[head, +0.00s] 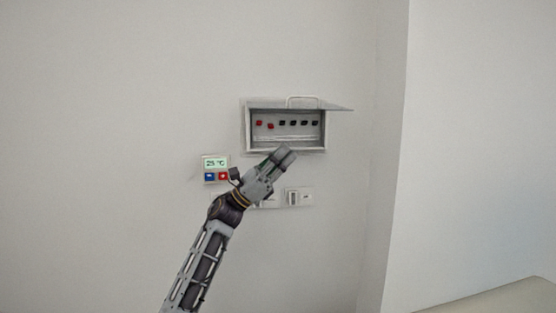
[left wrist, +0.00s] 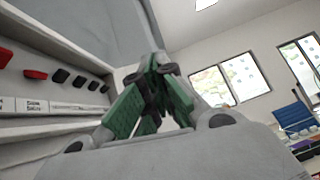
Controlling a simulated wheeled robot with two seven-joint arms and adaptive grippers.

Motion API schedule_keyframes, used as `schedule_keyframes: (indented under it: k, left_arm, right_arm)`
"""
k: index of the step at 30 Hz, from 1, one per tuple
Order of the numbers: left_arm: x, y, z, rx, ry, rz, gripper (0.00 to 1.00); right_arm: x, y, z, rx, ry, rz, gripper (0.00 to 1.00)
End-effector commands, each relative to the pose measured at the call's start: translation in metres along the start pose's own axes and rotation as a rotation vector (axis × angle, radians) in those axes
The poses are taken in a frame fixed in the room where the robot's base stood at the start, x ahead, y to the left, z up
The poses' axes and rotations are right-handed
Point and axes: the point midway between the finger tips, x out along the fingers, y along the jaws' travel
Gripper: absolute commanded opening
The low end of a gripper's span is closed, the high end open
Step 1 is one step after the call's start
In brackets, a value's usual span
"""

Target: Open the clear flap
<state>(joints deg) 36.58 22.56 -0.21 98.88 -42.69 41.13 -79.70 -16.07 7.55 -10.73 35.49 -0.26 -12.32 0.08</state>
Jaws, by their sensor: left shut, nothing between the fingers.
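The flap (head: 335,107) of a grey wall box (head: 243,130) is swung up and stands out from the box's top edge, about level. It looks grey rather than clear, with a pale handle (head: 302,97) on it. The box front is uncovered, with red and black switches inside. My left gripper (head: 285,155) is shut and empty, just below the box's lower edge in the head view. In the left wrist view the green-padded fingers (left wrist: 152,90) are close together, with the box interior to their left and a grey panel, likely the flap, above. My right gripper is out of view.
A thermostat panel (head: 215,168) reading 25 °C, with blue and red buttons, is left of my gripper. A small white fitting (head: 299,197) is below the box, partly beside my arm. A wall corner stands to the right. The left wrist view also shows windows (left wrist: 228,78) and a blue chair (left wrist: 295,117).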

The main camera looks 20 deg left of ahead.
Motion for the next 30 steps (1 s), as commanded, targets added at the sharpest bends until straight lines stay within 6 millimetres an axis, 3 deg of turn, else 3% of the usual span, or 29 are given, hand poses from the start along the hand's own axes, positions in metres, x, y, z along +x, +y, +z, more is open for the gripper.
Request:
schedule_keyframes:
  k: [8, 14, 21, 30]
  left_arm:
    - [0.04, 0.0, 0.002, 0.0, -0.001, -0.002, 0.0]
    - [0.066, 0.0, 0.002, 0.0, 0.0, -0.001, 0.0]
    - [0.081, 0.0, 0.02, 0.001, 0.001, -0.001, 0.0]
    - [0.089, 0.0, 0.028, 0.002, 0.002, 0.0, 0.0]
  right_arm:
    - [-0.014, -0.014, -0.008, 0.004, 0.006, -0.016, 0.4]
    - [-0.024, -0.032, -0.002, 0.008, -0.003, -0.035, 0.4]
    - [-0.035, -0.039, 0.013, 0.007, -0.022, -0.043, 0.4]
    - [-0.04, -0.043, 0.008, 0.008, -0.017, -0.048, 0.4]
